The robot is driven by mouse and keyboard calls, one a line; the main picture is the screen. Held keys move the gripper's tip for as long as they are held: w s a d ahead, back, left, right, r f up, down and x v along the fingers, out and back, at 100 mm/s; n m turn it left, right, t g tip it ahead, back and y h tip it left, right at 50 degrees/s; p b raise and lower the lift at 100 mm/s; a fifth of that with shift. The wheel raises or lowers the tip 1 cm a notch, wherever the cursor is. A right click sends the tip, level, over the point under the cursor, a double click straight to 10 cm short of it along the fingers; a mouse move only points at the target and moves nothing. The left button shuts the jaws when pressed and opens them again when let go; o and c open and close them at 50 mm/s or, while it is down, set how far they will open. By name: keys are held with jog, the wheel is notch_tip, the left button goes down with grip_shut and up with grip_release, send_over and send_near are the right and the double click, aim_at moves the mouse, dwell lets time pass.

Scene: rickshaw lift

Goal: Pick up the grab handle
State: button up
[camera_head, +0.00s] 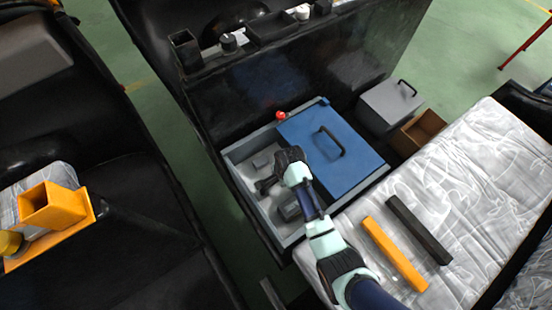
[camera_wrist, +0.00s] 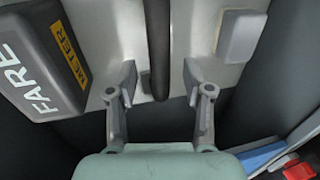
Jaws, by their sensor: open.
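A dark, straight bar, which I take to be the grab handle (camera_wrist: 158,45), runs down from the top edge of the wrist view over a pale surface. Its lower end lies between the two fingers of my gripper (camera_wrist: 160,84). The fingers stand apart, one on each side of the bar, with gaps showing, so it is not clasped. In the head view my gripper (camera_head: 264,187) is low over the open part of a grey box (camera_head: 237,165). I cannot make out the bar clearly there, as my arm covers part of the box.
A dark fare meter (camera_wrist: 42,62) is left of the bar and a pale block (camera_wrist: 241,36) right of it. A blue lid (camera_head: 355,165) with a black handle covers the box's right part. A red knob (camera_head: 281,115) is on the rim. Orange and dark bars lie on the seat.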

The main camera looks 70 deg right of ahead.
jog(key=shift+w+d+f, duration=0.1)
jog(key=shift+w+f, duration=0.1)
jog(key=shift+f, duration=0.95)
jog(key=shift+r, duration=0.1)
jog(key=shift+c, duration=0.4)
grip_shut()
jog(key=shift+r, duration=0.1)
notch_tip(320, 180, up, 20)
jog(key=p, duration=0.9)
